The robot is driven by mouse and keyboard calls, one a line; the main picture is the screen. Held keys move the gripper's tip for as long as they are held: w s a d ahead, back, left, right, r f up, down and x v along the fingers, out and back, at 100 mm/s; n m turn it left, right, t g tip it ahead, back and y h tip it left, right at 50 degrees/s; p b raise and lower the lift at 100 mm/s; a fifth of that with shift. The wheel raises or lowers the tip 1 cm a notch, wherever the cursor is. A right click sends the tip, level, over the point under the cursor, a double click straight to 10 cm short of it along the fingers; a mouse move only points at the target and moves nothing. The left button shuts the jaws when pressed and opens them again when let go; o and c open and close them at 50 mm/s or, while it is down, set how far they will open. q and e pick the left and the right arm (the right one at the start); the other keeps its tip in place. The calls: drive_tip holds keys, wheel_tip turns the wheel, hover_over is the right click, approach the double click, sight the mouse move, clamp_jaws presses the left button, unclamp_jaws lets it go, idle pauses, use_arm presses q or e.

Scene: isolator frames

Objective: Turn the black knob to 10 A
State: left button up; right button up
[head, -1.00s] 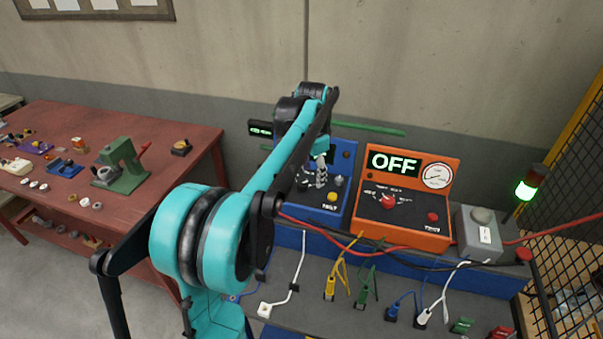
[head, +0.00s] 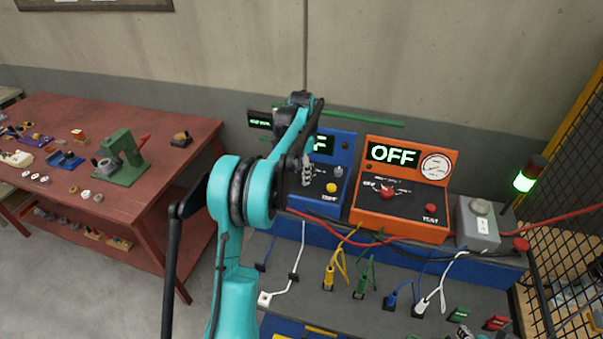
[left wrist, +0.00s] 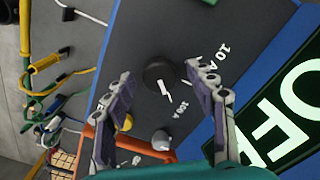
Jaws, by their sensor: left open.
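The black knob (left wrist: 159,74) sits on the dark panel of the blue box (head: 347,158). In the left wrist view its white pointer aims toward the "100 A" label (left wrist: 180,107). The "10 A" label (left wrist: 221,62) is farther right and up. My left gripper (left wrist: 160,72) is open, with one finger on each side of the knob; I cannot tell whether they touch it. In the head view my left gripper (head: 307,172) is in front of the blue box and hides the knob and part of its display. A small grey piece at the bottom edge, perhaps my right gripper (head: 465,332), barely shows.
An orange box (head: 405,222) with a red knob and an "OFF" display stands right of the blue box. A grey switch box (head: 478,225) is farther right. Cables and plugs lie in front. A yellow button (left wrist: 130,123) and grey post (left wrist: 161,140) are near the knob.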

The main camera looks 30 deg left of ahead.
use_arm(q)
drive_tip(key=c, duration=1.2)
drive_tip(key=shift+o, duration=0.2)
drive_tip(key=shift+n, duration=0.4)
drive_tip(key=n+p, duration=0.1)
drive_tip(key=n, duration=0.3)
drive_tip(key=n+p, duration=0.1)
drive_tip(key=n, duration=0.3)
drive_tip(key=shift+n, duration=0.3)
drive_tip(key=n, duration=0.4)
drive_tip(key=shift+d, duration=0.1)
drive_tip(key=n, duration=0.4)
drive_tip(key=shift+p, duration=0.35)
drive_tip(key=shift+n, duration=0.4)
